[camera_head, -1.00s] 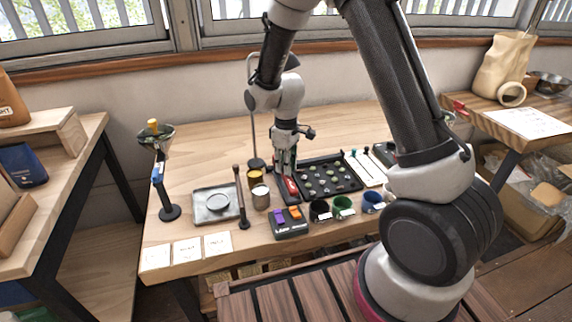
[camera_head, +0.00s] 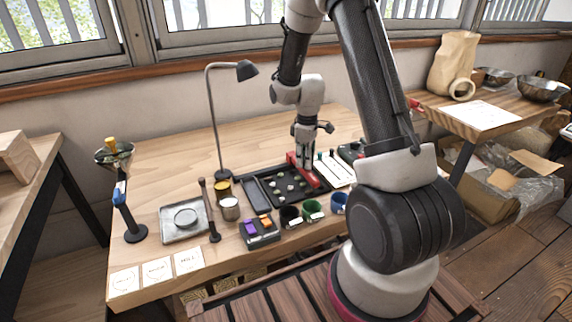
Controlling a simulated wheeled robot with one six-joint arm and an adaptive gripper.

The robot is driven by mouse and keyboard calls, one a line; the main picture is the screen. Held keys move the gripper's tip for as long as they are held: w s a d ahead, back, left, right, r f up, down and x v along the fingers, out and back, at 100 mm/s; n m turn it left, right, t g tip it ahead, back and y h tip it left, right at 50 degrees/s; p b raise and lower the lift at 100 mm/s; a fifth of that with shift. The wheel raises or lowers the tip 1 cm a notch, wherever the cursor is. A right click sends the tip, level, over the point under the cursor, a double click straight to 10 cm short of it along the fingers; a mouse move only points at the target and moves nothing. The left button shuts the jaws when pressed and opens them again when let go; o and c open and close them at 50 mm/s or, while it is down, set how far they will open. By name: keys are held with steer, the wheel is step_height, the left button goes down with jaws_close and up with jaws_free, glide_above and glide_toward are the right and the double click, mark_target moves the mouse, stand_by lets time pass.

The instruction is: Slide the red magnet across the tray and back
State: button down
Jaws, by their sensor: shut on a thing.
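The red magnet (camera_head: 312,179) is a long red bar lying along the right side of the black tray (camera_head: 268,204). My gripper (camera_head: 304,153) points down at the magnet's far part and is shut on it. The fingertips hide some of the bar. Several small pale and dark pieces lie in the tray to the left of the magnet.
A dark slab (camera_head: 255,195) lies at the tray's left. Cups (camera_head: 312,209) and a dark block with purple and orange parts (camera_head: 259,229) stand in front. A lamp (camera_head: 215,125) stands behind left. White cards (camera_head: 333,170) lie right.

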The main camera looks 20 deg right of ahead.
steer(key=shift+d, duration=1.55)
steer(key=c, duration=1.3)
jaws_free()
step_height(320, 180, up, 12)
steer(key=shift+r, duration=0.1)
